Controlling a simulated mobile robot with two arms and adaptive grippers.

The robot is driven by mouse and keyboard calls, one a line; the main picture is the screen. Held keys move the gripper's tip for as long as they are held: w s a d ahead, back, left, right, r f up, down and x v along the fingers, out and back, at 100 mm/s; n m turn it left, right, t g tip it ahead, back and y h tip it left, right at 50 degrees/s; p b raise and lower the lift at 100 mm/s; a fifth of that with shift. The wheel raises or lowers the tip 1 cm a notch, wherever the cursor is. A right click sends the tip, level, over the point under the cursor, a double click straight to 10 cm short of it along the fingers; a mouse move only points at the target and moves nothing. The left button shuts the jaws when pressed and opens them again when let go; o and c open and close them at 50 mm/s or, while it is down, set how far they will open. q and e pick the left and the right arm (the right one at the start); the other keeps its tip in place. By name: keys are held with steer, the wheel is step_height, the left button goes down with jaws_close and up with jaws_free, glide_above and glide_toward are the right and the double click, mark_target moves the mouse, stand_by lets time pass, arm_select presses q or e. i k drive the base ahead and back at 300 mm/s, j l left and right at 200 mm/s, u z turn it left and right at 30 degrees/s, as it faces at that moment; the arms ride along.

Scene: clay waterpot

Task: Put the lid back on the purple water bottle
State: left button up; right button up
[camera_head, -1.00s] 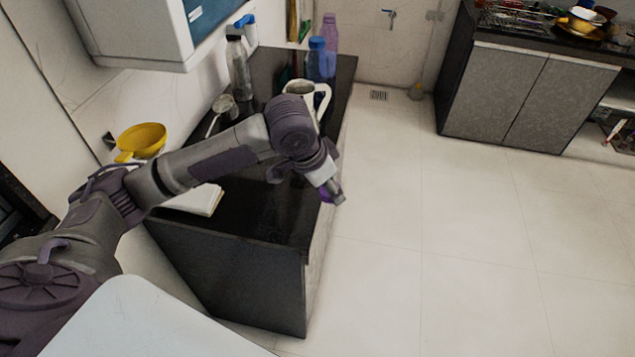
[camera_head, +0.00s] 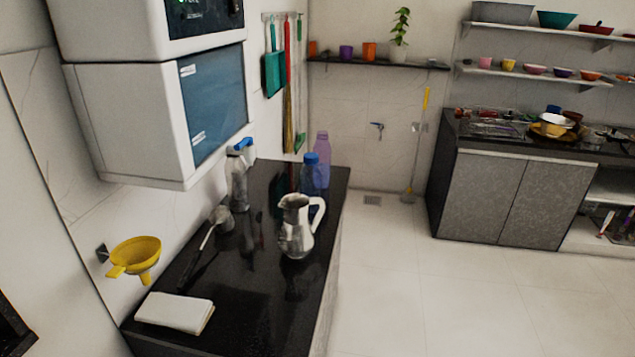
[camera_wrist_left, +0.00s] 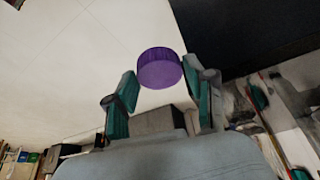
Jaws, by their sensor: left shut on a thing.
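The purple water bottle (camera_head: 322,146) stands upright at the far end of the black counter, partly hidden behind a blue bottle (camera_head: 312,172). Its top is too small to make out clearly. In the left wrist view, my left gripper (camera_wrist_left: 166,88) is shut on the round purple lid (camera_wrist_left: 160,66), held at the fingertips. The left gripper and the lid are out of the head view. My right gripper is in neither current view.
The black counter (camera_head: 262,258) also holds a metal jug (camera_head: 296,232), a clear blue-capped bottle (camera_head: 237,180), a ladle (camera_head: 210,230) and a white folded cloth (camera_head: 174,312). A yellow funnel (camera_head: 135,254) hangs on the left wall. The floor (camera_head: 400,300) to the right is clear.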

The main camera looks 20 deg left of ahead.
mark_target(323, 146)
steer(key=i+l, duration=0.25)
steer(key=i, duration=0.2)
steer(key=i+l, duration=0.25)
steer(key=i, duration=0.2)
steer(key=i+l, duration=0.25)
steer(key=i, duration=0.2)
steer(key=i+l, duration=0.25)
steer(key=i, duration=0.2)
steer(key=u, duration=1.65)
